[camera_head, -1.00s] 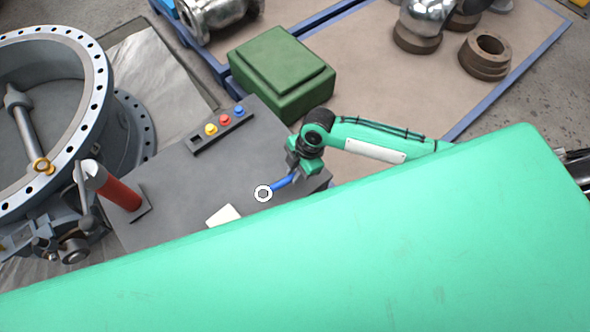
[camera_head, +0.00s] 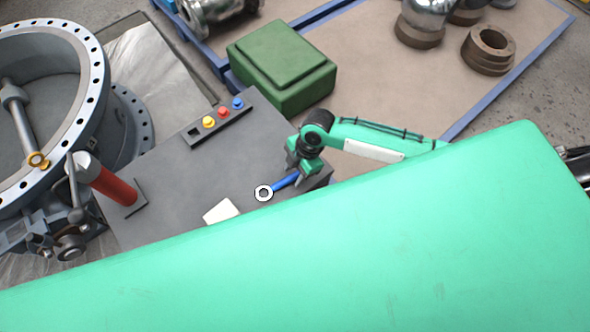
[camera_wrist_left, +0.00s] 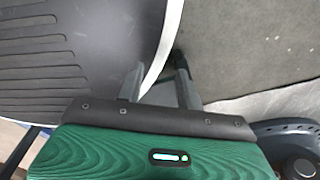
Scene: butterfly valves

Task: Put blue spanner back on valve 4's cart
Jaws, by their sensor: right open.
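The blue spanner (camera_head: 284,183), with a pale ring end, appears to lie on the dark grey cart top (camera_head: 190,165), near its right edge. Its ring end points left and its handle runs up to my right gripper (camera_head: 299,172). The right gripper is open, with its fingers at the handle's far end. Whether they touch the handle cannot be told. In the left wrist view my left gripper (camera_wrist_left: 160,75) has its fingers apart with nothing between them. No valve number is readable.
On the cart are a strip with yellow, red and blue buttons (camera_head: 222,115), a white block (camera_head: 221,211) and a red cylinder (camera_head: 116,186). A large flanged valve (camera_head: 95,75) stands left. A green case (camera_head: 281,65) sits behind the cart.

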